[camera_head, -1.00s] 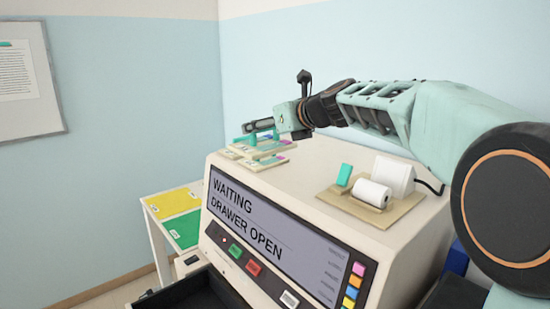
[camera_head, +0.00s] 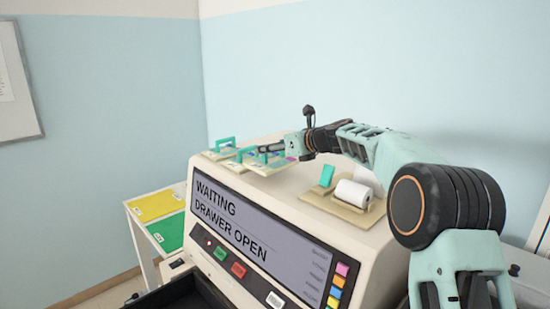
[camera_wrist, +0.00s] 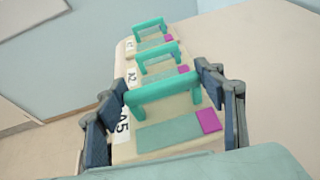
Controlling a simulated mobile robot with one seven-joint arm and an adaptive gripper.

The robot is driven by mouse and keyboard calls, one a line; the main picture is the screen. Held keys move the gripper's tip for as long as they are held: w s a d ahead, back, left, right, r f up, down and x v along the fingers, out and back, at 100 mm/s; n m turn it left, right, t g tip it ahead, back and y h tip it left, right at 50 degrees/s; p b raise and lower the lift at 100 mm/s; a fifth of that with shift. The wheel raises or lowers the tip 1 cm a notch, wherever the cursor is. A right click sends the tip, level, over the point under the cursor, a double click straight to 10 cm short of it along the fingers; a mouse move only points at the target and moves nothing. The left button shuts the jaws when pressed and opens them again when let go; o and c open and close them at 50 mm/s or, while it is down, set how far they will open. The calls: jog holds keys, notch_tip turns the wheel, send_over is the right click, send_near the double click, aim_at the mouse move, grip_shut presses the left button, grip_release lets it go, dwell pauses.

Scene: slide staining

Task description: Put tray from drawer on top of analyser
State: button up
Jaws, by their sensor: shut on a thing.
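The cream analyser (camera_head: 350,225) has a screen reading "WAITING DRAWER OPEN". Its black drawer (camera_head: 185,292) stands open at the bottom; the visible part looks empty. My gripper (camera_head: 268,148) is over the left end of the analyser top. It is shut on the green handle of the tray marked A5 (camera_head: 266,166), which also shows nearest in the wrist view (camera_wrist: 165,136), with a magenta patch. I cannot tell whether this tray touches the top. Two similar trays stand in line beyond it, A2 (camera_wrist: 162,75) and a farther one (camera_wrist: 151,46).
A small printer with a paper roll (camera_head: 353,194) and a green block (camera_head: 327,175) stand on the analyser top, right of my gripper. A side table with yellow (camera_head: 157,205) and green (camera_head: 167,232) mats is at the left. A wall is behind.

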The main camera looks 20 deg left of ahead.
aim_at(271, 158)
jog(key=f, duration=0.4)
jog(key=shift+w+d+b, duration=0.1)
jog(key=shift+w+b, duration=0.25)
jog(key=shift+w, duration=0.05)
jog(key=shift+r, duration=0.1)
jog(key=o, duration=1.3)
jog(key=shift+s+d, duration=0.1)
jog(key=b+v, duration=0.2)
jog(key=v, duration=0.9)
jog(key=shift+s+d+b, duration=0.25)
jog(key=shift+s+b, duration=0.1)
jog(key=shift+r, duration=0.1)
